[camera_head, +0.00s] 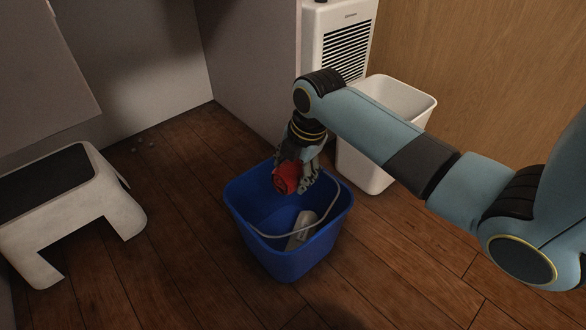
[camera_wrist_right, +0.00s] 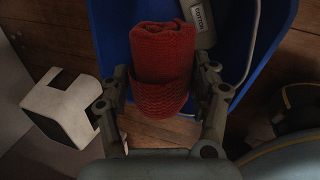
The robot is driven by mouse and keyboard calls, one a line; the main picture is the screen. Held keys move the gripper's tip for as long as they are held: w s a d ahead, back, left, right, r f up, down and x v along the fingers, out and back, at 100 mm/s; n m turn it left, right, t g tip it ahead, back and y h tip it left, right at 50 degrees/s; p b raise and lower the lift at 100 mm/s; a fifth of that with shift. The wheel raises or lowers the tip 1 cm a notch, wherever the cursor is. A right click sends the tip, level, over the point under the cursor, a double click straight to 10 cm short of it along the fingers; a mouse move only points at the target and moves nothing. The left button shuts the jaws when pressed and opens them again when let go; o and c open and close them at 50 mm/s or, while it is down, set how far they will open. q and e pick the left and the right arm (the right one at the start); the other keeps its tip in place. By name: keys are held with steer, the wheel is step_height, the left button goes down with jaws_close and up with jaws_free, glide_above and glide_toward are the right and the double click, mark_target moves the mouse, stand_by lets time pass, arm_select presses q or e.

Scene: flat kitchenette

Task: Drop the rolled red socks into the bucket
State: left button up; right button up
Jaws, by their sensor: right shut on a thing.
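The rolled red socks (camera_head: 287,178) are held in my right gripper (camera_head: 296,177), over the back part of the blue bucket (camera_head: 285,262). In the right wrist view the red roll (camera_wrist_right: 162,65) sits between the two fingers of my right gripper (camera_wrist_right: 163,90), which are shut on it. The bucket's blue wall and floor (camera_wrist_right: 119,30) show behind the roll in that view. A pale grey item (camera_head: 301,229) lies inside the bucket, and its label shows in the wrist view (camera_wrist_right: 198,14). My left gripper is not in view.
A white step stool (camera_head: 110,205) with a dark top stands at the left. A white bin (camera_head: 400,97) stands behind the bucket at the right, by a white heater (camera_head: 337,40). The bucket's handle lies across its opening. Wooden floor is clear in front.

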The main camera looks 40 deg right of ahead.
steer(key=o, duration=1.2)
steer(key=v, duration=1.2)
